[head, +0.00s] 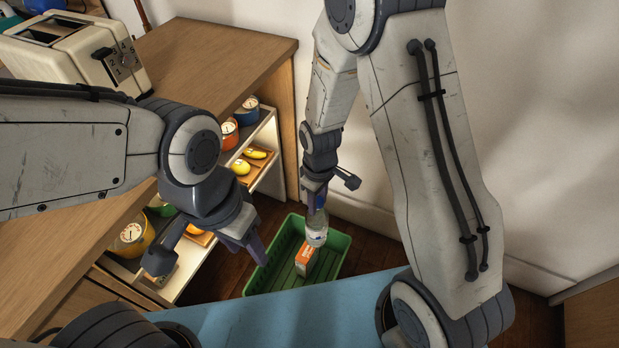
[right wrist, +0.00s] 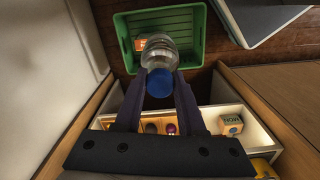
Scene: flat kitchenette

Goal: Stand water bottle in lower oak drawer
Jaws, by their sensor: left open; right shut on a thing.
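The water bottle (head: 317,231) is clear with a blue cap, seen from above in the right wrist view (right wrist: 160,58). My right gripper (head: 317,190) is shut on its cap end, and the bottle hangs above the green crate. My left gripper (head: 208,256) is open and empty, in front of the cabinet's lit compartments. An oak front (head: 120,286) shows low at the left. I cannot tell which part is the lower drawer; my left arm hides much of the cabinet.
The green crate (head: 342,271) stands on the dark floor with an orange-and-white box (head: 305,259) in it. A cream toaster (head: 75,55) stands on the oak top. A pale wall (head: 540,130) is close at the right. A blue surface (head: 270,318) lies in front.

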